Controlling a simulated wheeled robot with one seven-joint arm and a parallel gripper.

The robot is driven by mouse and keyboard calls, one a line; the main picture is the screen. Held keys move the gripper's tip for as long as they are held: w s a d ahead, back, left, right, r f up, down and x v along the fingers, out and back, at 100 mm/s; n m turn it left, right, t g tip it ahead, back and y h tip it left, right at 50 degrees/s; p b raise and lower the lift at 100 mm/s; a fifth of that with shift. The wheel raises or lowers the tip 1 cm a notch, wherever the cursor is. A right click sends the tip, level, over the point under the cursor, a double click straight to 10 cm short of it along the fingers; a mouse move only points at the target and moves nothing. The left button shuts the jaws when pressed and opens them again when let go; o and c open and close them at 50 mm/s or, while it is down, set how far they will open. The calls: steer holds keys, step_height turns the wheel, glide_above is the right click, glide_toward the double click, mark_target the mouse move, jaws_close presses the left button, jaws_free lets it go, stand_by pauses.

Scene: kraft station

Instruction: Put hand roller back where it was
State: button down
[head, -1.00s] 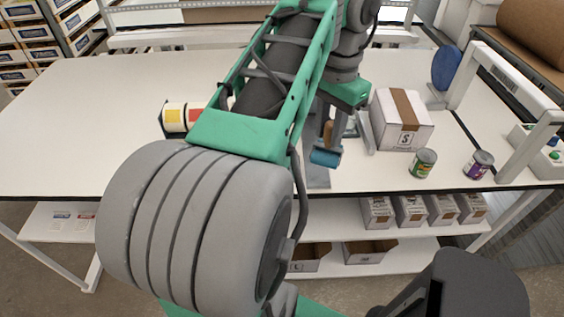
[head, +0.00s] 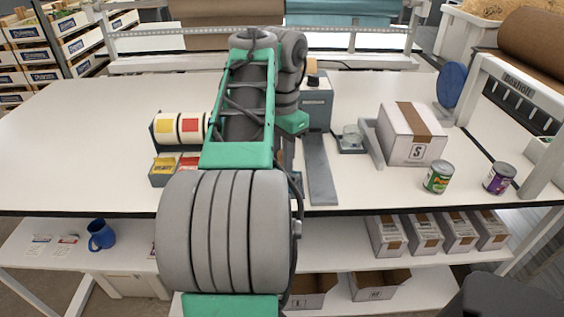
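I cannot make out the hand roller for certain. A small blue-and-brown bit (head: 297,179) shows at the right edge of my arm, low over the table (head: 80,130), and I cannot tell whether it is the roller. My gripper is hidden behind my own arm, so its fingers and anything in them do not show.
A grey machine with a long flat grey plate (head: 321,170) stands right of my arm. Further right are a taped carton (head: 412,135), two cans (head: 438,177) (head: 499,179) and a white frame. Label rolls (head: 178,128) stand left. The table's left side is clear.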

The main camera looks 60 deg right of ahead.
steer(key=shift+f, duration=0.2)
steer(key=c, duration=1.2)
jaws_free()
steer(key=shift+o, duration=0.2)
step_height(320, 180, up, 13)
steer(key=p, duration=1.1)
steer(key=w+a+f+n+t+h, duration=0.1)
steer(key=w+a+f+n, duration=0.3)
steer(key=w+a+n, duration=0.5)
steer(key=w+a+f+n+h, duration=0.1)
steer(key=w+a+f+n, duration=0.4)
steer(key=a, duration=0.6)
steer(key=a+f+n+t+y, duration=0.1)
steer(key=a+f+n, duration=0.2)
steer(key=a, duration=0.5)
steer(key=w+a+f+n+t+y, duration=0.1)
steer(key=a+f+n, duration=0.2)
steer(key=a+n, duration=0.3)
steer(key=a, duration=0.3)
steer(key=shift+w+a+f+t, duration=0.15)
steer(key=shift+w+a+t, duration=0.1)
steer(key=shift+a+t, duration=0.05)
